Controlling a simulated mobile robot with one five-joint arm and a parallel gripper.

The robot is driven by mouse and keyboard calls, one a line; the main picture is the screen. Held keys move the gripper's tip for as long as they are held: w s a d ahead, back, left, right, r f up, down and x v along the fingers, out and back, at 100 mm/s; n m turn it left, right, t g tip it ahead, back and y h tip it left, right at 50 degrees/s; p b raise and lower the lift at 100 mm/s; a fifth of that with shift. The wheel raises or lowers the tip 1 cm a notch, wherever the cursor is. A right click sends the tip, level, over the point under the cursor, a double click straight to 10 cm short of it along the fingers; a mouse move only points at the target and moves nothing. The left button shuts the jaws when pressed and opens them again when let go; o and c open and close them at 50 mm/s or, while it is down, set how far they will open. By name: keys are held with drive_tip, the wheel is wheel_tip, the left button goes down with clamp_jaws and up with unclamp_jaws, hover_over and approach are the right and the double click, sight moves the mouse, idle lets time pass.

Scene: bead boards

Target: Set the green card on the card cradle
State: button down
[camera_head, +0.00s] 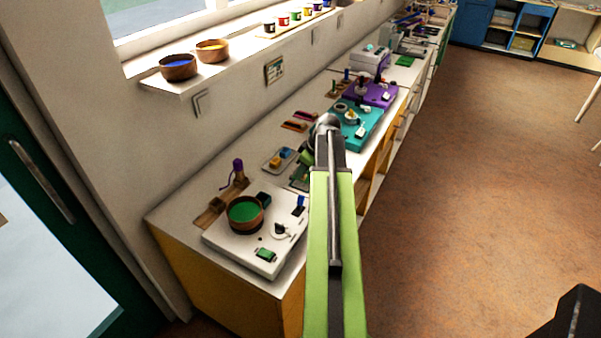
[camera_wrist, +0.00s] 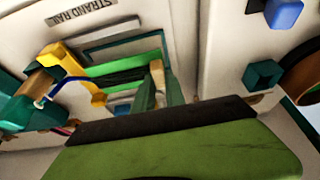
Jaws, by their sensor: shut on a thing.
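My gripper (camera_wrist: 160,86) shows in the wrist view as green fingers reaching out from a dark band. The fingers are shut on what looks like the green card (camera_wrist: 123,65), a thin green strip seen nearly edge-on. In the head view my arm hides most of the gripper, with some green (camera_head: 301,178) showing beside it over the bench. A dark-green-edged grey frame (camera_wrist: 125,44) lies beyond the card in the wrist view. I cannot tell whether it is the card cradle, or whether the card touches it.
A tray (camera_head: 270,168) with yellow and blue pieces lies left of my arm. Teal (camera_head: 369,124) and purple (camera_head: 382,95) boards stand farther along.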

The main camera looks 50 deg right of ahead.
drive_tip(key=shift+f+b, duration=0.6)
drive_tip(key=shift+f, duration=0.5)
drive_tip(key=shift+f+b, duration=0.65)
drive_tip(key=c, duration=1.3)
unclamp_jaws()
wheel_tip(320, 180, up, 7)
drive_tip(key=p, duration=0.7)
drive_tip(key=shift+w+r, duration=0.1)
drive_tip(key=shift+r, duration=0.05)
